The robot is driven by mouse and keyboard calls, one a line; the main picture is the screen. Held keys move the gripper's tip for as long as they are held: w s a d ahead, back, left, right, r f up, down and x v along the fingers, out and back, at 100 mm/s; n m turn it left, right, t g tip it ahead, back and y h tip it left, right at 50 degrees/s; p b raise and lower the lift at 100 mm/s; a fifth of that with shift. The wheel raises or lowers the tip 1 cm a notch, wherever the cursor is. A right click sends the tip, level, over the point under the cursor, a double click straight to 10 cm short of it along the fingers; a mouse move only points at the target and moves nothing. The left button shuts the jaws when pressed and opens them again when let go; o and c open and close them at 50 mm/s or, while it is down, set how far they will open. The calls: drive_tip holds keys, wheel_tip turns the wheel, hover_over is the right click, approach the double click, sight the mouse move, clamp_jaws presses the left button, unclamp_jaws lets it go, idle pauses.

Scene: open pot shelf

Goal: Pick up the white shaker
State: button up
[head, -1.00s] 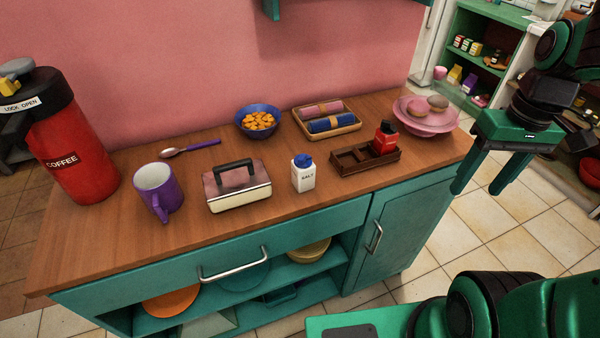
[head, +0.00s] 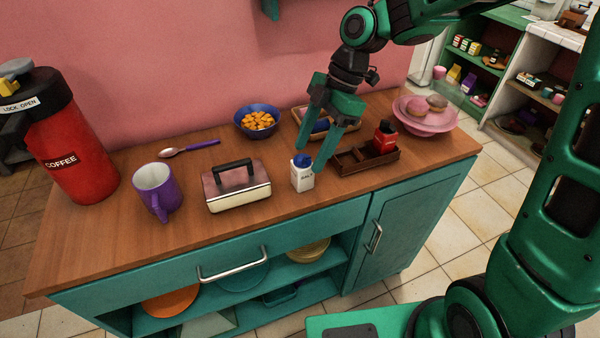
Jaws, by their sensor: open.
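The white shaker (head: 302,179) with a blue cap stands upright on the wooden counter, just right of the butter dish. My gripper (head: 310,155) is open and points down over the shaker. One finger is behind and beside the blue cap, and the other passes in front of the cap's right side. Part of the cap and label is hidden by the finger. I cannot tell whether either finger touches the shaker.
Close by stand a butter dish (head: 237,188) with a black handle and a brown wooden caddy (head: 350,162) holding a red shaker (head: 385,138). A blue bowl (head: 257,122), a purple mug (head: 157,191) and a pink bowl (head: 427,120) are farther off. Counter in front is clear.

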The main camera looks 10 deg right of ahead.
sight(295, 187)
drive_tip(key=shift+s+x, duration=0.15)
drive_tip(key=shift+x, duration=1.5)
drive_tip(key=shift+s+x, duration=0.15)
drive_tip(key=shift+x, duration=1.5)
drive_tip(key=shift+d, duration=0.2)
drive_tip(key=shift+c, duration=0.3)
drive_tip(key=c, duration=1.2)
drive_tip(key=shift+r, duration=0.1)
